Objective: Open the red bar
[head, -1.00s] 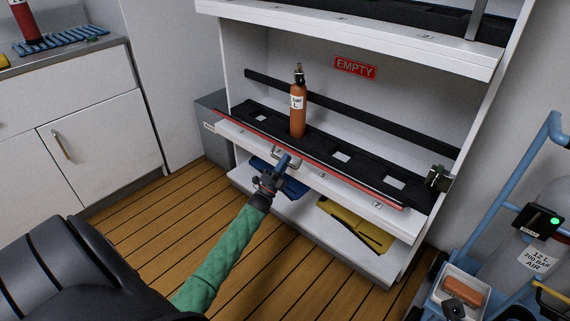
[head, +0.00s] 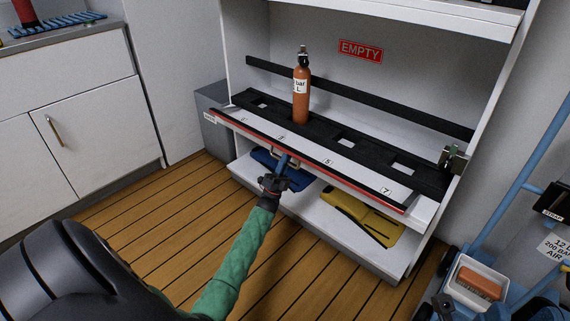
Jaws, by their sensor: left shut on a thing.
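The red bar (head: 338,179) runs along the front of the middle shelf, low and in front of the white numbered strip (head: 310,153). My left gripper (head: 284,163), at the end of the green-sleeved arm, is shut on the small handle at the bar's front, left of its middle. The gripper hides much of the handle. A metal latch (head: 453,158) sits at the shelf's right end, apart from the bar. My right gripper is not in view.
An orange cylinder (head: 301,95) stands upright in the black rack (head: 370,150), behind the bar. A blue item (head: 262,157) and a yellow item (head: 360,217) lie on the lower shelf. A blue trolley (head: 525,190) stands at the right. The wooden floor (head: 150,215) in front is clear.

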